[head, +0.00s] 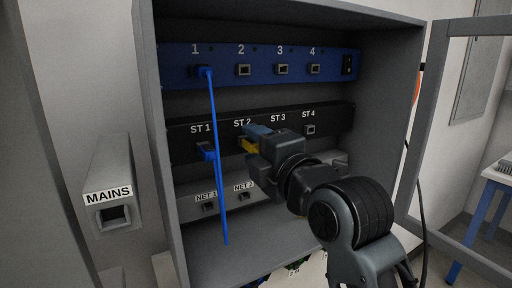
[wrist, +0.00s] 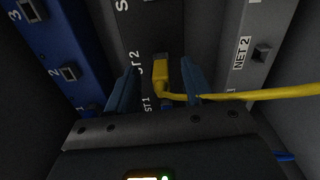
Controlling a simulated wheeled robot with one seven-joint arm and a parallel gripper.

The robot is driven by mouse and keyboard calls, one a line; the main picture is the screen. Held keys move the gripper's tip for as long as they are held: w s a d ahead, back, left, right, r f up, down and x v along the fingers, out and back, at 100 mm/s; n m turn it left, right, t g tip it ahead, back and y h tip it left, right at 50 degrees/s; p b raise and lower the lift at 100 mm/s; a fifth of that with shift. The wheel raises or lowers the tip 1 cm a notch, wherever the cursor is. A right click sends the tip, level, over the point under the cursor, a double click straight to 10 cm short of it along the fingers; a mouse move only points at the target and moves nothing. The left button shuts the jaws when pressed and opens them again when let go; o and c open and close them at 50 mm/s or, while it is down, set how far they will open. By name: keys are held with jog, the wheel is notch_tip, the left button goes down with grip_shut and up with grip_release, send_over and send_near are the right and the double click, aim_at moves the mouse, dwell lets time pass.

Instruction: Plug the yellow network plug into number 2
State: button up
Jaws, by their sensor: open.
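The yellow network plug (head: 249,146) sits at the ST 2 position of the black middle strip (head: 186,146), seemingly in its socket. In the wrist view the yellow plug (wrist: 161,74) lies between my fingers, with its yellow cable (wrist: 250,96) running off right. My gripper (head: 254,138) is open around the plug, with gaps visible on both sides in the wrist view (wrist: 160,78). Socket number 2 (head: 243,70) on the blue top panel (head: 176,66) is empty. It also shows in the wrist view (wrist: 68,73).
A blue plug (head: 204,72) is in socket 1 and another (head: 207,151) in ST 1, with a blue cable (head: 217,190) hanging down. Sockets 3 (head: 282,69) and 4 (head: 314,69) are empty. The grey cabinet (head: 158,150) has side walls and an open door (head: 428,120) at right.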

jog(key=b+v, duration=0.1)
jog(key=v, duration=0.6)
jog(key=s+d+f+m+h, duration=0.2)
jog(key=s+d+f+m, duration=0.25)
jog(key=f, duration=0.25)
jog(key=s+d+f+m+t+h, duration=0.1)
jog(key=s+d+f+m+h, duration=0.1)
jog(key=s+d+f+m, duration=0.35)
jog(key=s+d+f+m+h, duration=0.25)
jog(key=s+f+m, duration=0.25)
jog(key=f, duration=0.4)
jog(key=s+d+f+m+h, duration=0.1)
jog(key=s+d+m, duration=0.2)
jog(key=s, duration=0.6)
jog(key=s+d+f+m+g+h, duration=0.1)
jog(key=s+d+m, duration=0.2)
jog(key=s, duration=0.5)
jog(key=s+d+f+m+h, duration=0.1)
jog(key=s+d+m, duration=0.2)
jog(key=s, duration=0.6)
jog(key=shift+s+d+f+m+h, duration=0.3)
jog(key=shift+f+m+h, duration=0.05)
jog(key=shift+m, duration=0.45)
